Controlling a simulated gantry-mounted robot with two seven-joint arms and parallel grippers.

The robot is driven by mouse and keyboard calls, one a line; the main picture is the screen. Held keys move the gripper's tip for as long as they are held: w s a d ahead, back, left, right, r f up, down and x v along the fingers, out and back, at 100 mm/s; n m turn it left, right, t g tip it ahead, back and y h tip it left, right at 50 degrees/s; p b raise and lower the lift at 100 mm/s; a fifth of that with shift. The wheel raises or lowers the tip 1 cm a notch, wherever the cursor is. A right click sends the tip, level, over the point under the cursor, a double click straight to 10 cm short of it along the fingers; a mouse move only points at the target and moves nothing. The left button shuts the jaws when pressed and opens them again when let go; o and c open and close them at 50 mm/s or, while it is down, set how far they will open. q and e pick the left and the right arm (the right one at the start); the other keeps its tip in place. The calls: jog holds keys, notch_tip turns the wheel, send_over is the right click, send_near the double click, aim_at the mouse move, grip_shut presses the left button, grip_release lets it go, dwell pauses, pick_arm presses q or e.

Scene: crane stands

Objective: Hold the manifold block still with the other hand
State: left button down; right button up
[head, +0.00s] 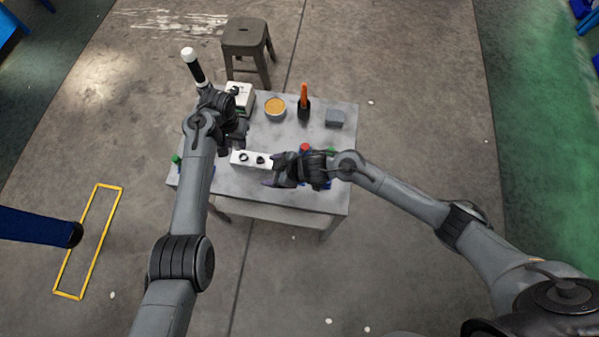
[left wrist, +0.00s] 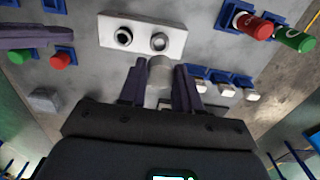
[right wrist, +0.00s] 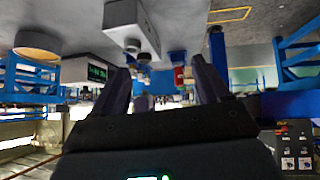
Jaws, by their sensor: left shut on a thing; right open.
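The white manifold block (head: 239,157) lies on the grey table, with two round ports on its top. The left wrist view shows the block (left wrist: 178,44) ahead of the fingers, one port dark-ringed and the other grey. My left gripper (head: 233,141) is shut on a grey cylindrical piece (left wrist: 160,72), just behind the block in the head view; its fingers (left wrist: 160,84) stand apart from the block. My right gripper (head: 270,174) is open at the block's right end. In the right wrist view the block (right wrist: 148,32) is above the open, empty fingers (right wrist: 162,85); contact cannot be told.
Red (left wrist: 262,27) and green (left wrist: 297,42) caps sit in blue holders, with white-capped pieces (left wrist: 226,88) in others. A bowl (head: 275,107), an orange-handled tool (head: 304,95), a grey box (head: 335,119) and a white device (head: 240,92) stand at the back. A stool (head: 247,38) is behind the table.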

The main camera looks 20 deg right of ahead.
jog(key=w+d+f+g, duration=0.2)
jog(key=w+d+f, duration=0.15)
jog(key=d, duration=0.25)
jog(key=shift+n, duration=0.3)
jog(key=shift+w+a+r+x, duration=0.1)
jog(key=shift+a+x, duration=0.05)
jog(key=shift+x, duration=1.2)
jog(key=shift+w+a+r+x, duration=0.1)
jog(key=shift+a+r+x, duration=0.05)
jog(key=shift+x, duration=1.2)
jog(key=shift+w+a+r+x, duration=0.1)
jog(key=shift+a+x, duration=0.05)
jog(key=shift+x, duration=1.2)
jog(key=c, duration=1)
